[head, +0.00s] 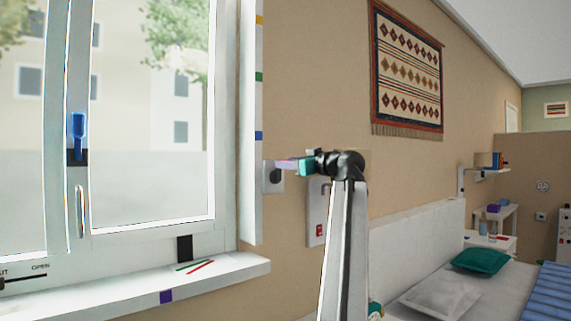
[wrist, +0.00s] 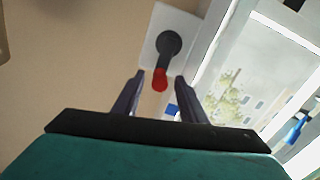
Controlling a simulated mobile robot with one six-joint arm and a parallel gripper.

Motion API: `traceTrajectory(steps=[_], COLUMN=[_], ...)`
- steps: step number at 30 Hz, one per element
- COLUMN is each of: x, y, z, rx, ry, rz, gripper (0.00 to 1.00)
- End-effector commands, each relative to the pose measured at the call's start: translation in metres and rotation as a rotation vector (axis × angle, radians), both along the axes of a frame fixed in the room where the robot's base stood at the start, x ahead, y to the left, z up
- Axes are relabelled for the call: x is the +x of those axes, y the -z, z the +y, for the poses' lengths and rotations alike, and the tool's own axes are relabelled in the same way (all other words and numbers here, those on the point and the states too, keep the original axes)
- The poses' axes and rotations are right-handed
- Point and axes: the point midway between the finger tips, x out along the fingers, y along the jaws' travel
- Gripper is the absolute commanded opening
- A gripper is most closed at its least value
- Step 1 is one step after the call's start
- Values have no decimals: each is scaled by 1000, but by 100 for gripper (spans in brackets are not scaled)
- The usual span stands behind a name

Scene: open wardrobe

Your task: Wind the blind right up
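A small crank with a black hub and red knob (wrist: 160,79) sits on a white wall plate (wrist: 150,42) in the wrist view. In the head view the plate (head: 273,184) is right of the window, partly behind my gripper (head: 281,164). In the wrist view my gripper (wrist: 158,84) is open, its two dark fingers apart on either side of the red knob. I cannot tell whether they touch it. No blind is clearly visible over the window (head: 150,100); its top is out of view.
A white post (head: 252,110) with coloured marks edges the window, above a protruding sill (head: 220,276). A wall panel with a red switch (head: 319,231) is below my gripper. A blue window handle (head: 78,135) is left; a bed (head: 490,285) fills the lower right.

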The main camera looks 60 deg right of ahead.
Motion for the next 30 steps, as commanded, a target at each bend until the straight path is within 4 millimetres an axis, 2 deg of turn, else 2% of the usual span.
traceTrajectory(steps=[18, 24, 30], x=[-92, -106, -109], y=[0, 1, 1], z=[31, 36, 37], rx=[0, 0, 0], ry=[0, 0, -1], rz=[2, 2, 2], gripper=[39, 39, 39])
